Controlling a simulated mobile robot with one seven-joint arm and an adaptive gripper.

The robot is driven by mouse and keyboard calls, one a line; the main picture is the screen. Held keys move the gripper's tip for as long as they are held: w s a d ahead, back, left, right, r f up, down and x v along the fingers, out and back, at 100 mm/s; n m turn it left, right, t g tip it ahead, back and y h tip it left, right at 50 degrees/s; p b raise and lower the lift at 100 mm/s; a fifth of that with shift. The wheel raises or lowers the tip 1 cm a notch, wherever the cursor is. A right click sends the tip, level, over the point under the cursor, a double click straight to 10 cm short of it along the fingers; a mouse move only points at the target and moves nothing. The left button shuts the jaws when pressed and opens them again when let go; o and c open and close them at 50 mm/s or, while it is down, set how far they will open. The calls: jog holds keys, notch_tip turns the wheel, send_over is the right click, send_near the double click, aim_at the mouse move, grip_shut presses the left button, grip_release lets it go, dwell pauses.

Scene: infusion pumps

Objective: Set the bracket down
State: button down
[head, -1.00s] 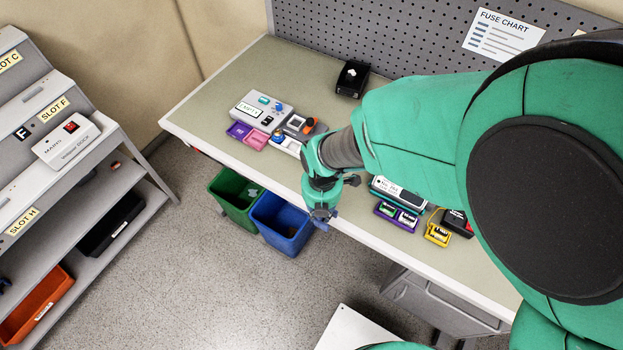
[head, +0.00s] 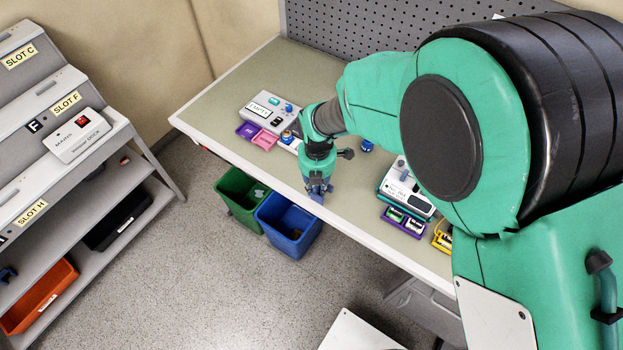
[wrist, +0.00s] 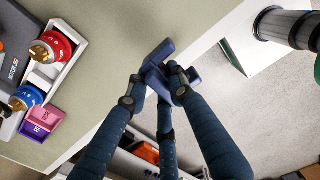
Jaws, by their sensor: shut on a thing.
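My gripper (head: 318,189) is shut on the dark blue bracket and holds it near the front edge of the workbench (head: 345,212). In the wrist view the bracket (wrist: 157,60) sits between the fingertips (wrist: 157,84), over the strip where the green bench top meets its white rim. Only a small blue part of it shows below the fingers in the head view. The fingers hide part of the bracket. I cannot tell its exact height above the bench.
A grey pump (head: 266,108) with purple (head: 247,131) and pink (head: 265,140) trays stands left of my gripper. Another pump (head: 407,190) stands right. Green (head: 238,205) and blue (head: 287,228) bins stand on the floor below the edge.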

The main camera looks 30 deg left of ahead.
jog(key=shift+w+a+f, duration=0.2)
jog(key=shift+w+a, duration=1.3)
jog(key=shift+a, duration=0.3)
jog(key=shift+w+a, duration=0.25)
jog(key=shift+a, duration=0.1)
jog(key=shift+f+b, duration=0.45)
jog(key=shift+f, duration=1.35)
jog(key=shift+f, duration=0.1)
jog(key=c, duration=1.5)
grip_release()
jog(key=shift+c, duration=0.2)
notch_tip(320, 180, up, 12)
jog(key=p, duration=0.1)
